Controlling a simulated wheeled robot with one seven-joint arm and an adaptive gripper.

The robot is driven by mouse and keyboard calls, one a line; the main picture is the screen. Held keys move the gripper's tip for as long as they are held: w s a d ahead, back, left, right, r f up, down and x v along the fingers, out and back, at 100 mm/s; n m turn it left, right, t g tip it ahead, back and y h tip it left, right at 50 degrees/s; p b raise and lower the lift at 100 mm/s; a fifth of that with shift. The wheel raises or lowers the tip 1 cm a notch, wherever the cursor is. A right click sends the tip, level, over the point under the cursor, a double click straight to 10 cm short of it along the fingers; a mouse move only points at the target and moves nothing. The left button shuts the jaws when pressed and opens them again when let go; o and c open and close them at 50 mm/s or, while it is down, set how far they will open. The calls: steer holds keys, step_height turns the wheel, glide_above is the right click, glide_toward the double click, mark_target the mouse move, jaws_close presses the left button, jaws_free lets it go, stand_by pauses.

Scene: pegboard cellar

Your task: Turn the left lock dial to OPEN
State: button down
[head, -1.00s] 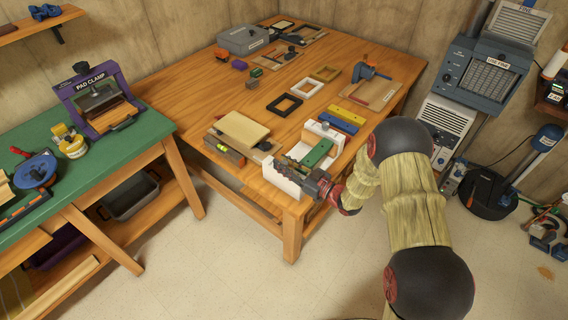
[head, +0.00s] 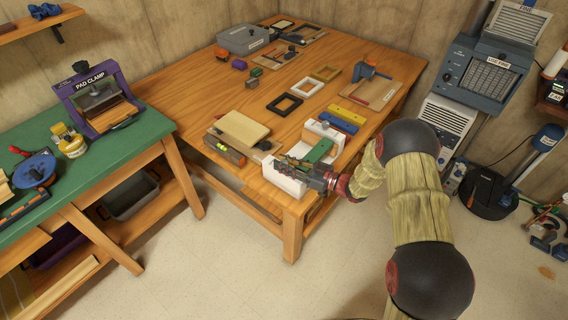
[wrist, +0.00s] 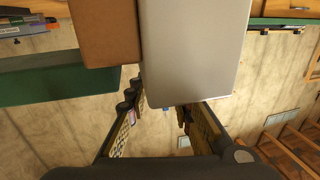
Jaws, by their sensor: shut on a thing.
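My gripper (head: 285,164) is at a white block (head: 283,180) on the near corner of the wooden table, at its upper edge. It is shut on a small part that the fingers and arm hide in the head view. In the wrist view, the two fingers (wrist: 163,104) reach toward a big pale grey body (wrist: 195,45) with a brown body (wrist: 103,30) beside it, and their tips pass partly behind these. No lock dial and no OPEN mark can be made out in either view.
A green bar (head: 319,150) and another white block (head: 325,132) lie close beyond my gripper. A level (head: 225,150) and tan board (head: 242,128) are to the left. Frames, a blue bar and a yellow bar lie farther back. The floor in front is clear.

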mark_target(315, 162)
steer(key=n+g+y, duration=0.1)
steer(key=n+g, duration=0.1)
steer(key=g, duration=0.1)
steer(key=n+g, duration=0.2)
steer(key=g, duration=0.1)
steer(key=shift+w+f+n+g+y+b, duration=0.1)
steer(key=shift+f+n+g+y+b, duration=0.05)
steer(key=shift+n+g+y+b, duration=0.2)
steer(key=shift+n+g+b, duration=0.45)
steer(key=shift+n+g, duration=0.5)
steer(key=shift+g, duration=0.6)
steer(key=shift+n+g+b, duration=0.4)
steer(key=shift+n+g, duration=0.5)
steer(key=shift+g, duration=0.6)
steer(key=c, duration=1.5)
jaws_free()
steer(key=shift+c, duration=0.2)
steer(key=shift+d, duration=0.15)
steer(key=v, duration=1)
steer(key=shift+w+d+r, duration=0.2)
steer(key=shift+d+r, duration=0.1)
steer(key=shift+r, duration=0.05)
steer(key=shift+w+d, duration=0.15)
steer(key=shift+d, duration=0.35)
